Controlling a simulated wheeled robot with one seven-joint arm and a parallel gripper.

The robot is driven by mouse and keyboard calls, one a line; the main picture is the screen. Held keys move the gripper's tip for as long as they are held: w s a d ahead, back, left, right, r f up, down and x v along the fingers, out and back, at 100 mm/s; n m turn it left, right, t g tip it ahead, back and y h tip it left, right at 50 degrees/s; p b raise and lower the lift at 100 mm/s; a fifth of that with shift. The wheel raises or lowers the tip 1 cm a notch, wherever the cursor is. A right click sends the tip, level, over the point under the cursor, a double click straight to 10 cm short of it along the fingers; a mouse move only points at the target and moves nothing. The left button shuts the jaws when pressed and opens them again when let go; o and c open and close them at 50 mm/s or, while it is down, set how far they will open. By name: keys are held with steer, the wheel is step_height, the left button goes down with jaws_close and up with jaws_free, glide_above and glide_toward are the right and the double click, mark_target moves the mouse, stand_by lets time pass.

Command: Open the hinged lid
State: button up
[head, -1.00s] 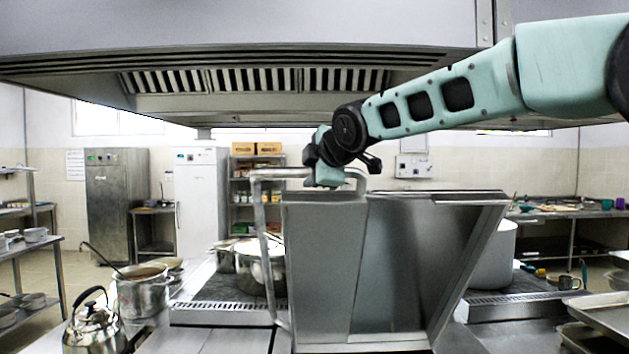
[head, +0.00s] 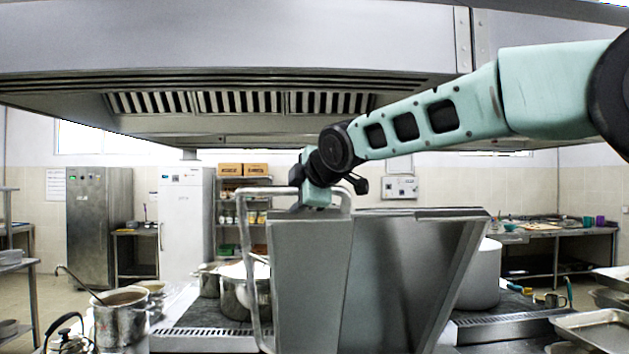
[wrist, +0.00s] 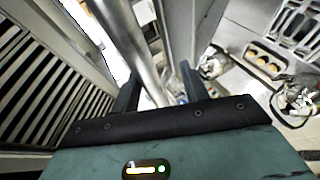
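The hinged lid (head: 308,285) is a grey steel panel standing steeply raised in the middle of the head view, joined to a wide, slanting steel body. A tubular handle (head: 256,270) loops along its left side and over its top. My gripper (head: 316,199) is at the top of this loop, pointing down. In the wrist view, my gripper (wrist: 158,85) has its two dark fingers well apart. A steel bar (wrist: 125,38), apparently the handle, runs between them, nearer the left finger. Contact with the fingers cannot be made out. The hinge is hidden.
A vent hood (head: 230,60) hangs low over my arm. A pot with a ladle (head: 121,318) and a kettle (head: 68,343) stand at left. A large pot (head: 482,275) is just right of the steel body. Trays (head: 598,330) lie at the right edge.

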steer(key=b+v, duration=0.5)
steer(key=v, duration=1.1)
steer(key=shift+s+d+r+b, duration=0.15)
steer(key=shift+s+r+b, duration=0.05)
steer(key=shift+b, duration=0.2)
steer(key=s+a+f+m+g+h+b, duration=0.1)
steer(key=s+f+m+g, duration=0.3)
steer(key=f, duration=1)
steer(key=s+a+f+m+g+h+b, duration=0.15)
steer(key=s+f, duration=0.55)
steer(key=f, duration=0.7)
steer(key=s+d+f+m+g+h+b, duration=0.1)
steer(key=s+d+f+m+g, duration=0.2)
steer(key=s+f, duration=0.7)
steer(key=s+d+f+m+g+h+b, duration=0.1)
steer(key=s+d+f+m+g+b, duration=0.1)
steer(key=s+d+f, duration=0.4)
steer(key=s+f+m+g, duration=0.1)
steer(key=s+f+m, duration=0.1)
steer(key=s+f, duration=0.2)
step_height(320, 180, down, 3)
steer(key=shift+d+r, duration=0.1)
steer(key=shift+d, duration=0.1)
steer(key=shift+m+g+h, duration=0.25)
